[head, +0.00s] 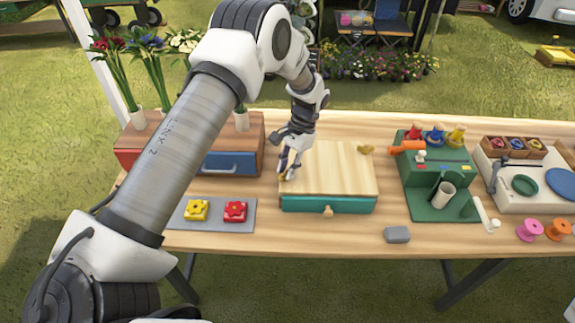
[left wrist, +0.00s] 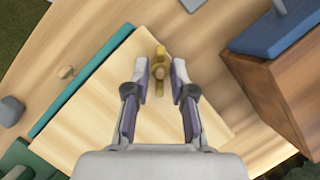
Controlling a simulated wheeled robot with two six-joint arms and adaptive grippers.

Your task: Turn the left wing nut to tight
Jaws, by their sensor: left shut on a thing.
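A flower press with a pale wooden top (head: 325,165) and a teal base (head: 345,204) stands mid-table. My left gripper (head: 285,176) is at the left side of its top, pointing down. In the left wrist view, my left gripper (left wrist: 159,70) has a finger on each side of the yellow left wing nut (left wrist: 159,85), shut on it. The nut's long axis runs between the fingers. In the head view the fingers mostly hide this nut. The right wing nut (head: 366,149) is at the press's far right and is free. My right gripper is not in view.
A wooden box with a blue drawer (head: 232,163) stands close left of the press. A grey mat (head: 216,221) with yellow and red flower blocks lies in front of it. A green stand (head: 437,190) is to the right. A small grey block (head: 397,235) lies near the front edge.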

